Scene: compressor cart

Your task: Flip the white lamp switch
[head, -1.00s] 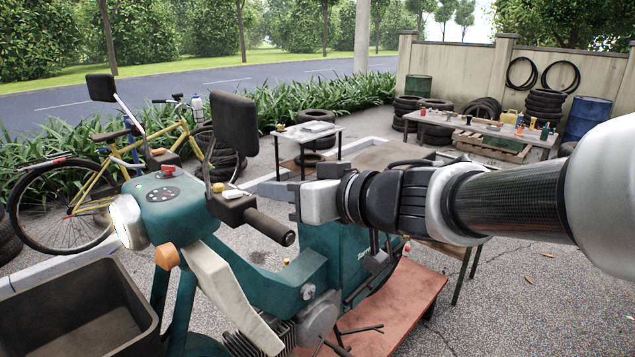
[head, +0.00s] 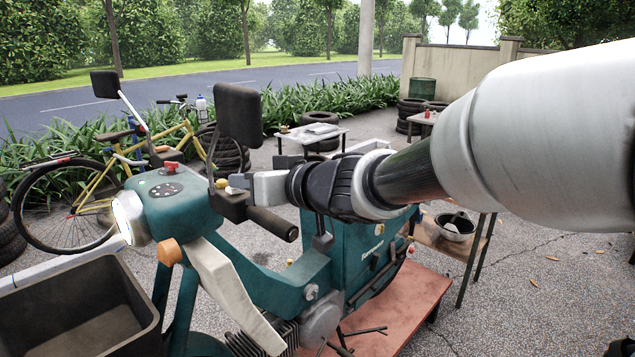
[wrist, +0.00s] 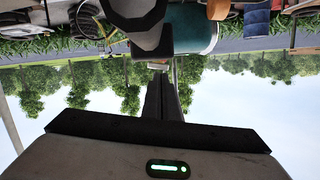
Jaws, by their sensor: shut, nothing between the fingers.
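The white lamp switch (head: 234,190) is a small white piece on top of the dark control box (head: 232,206) at the inner end of the handlebar's black grip. My gripper (head: 236,180) reaches in from the right, with its tip right at the switch and partly covering it in the head view. Whether they touch cannot be told. In the wrist view the gripper (wrist: 159,67) is shut and empty, its dark fingers together. The switch cannot be made out there. The round headlamp (head: 128,218) on the teal scooter front looks bright.
A yellow-orange button (head: 221,184) sits beside the switch, and a red knob (head: 171,168) is on the dash. A black mirror (head: 239,115) stands just above my gripper. The black handlebar grip (head: 272,223) lies below it. A dark bin (head: 80,310) is at front left.

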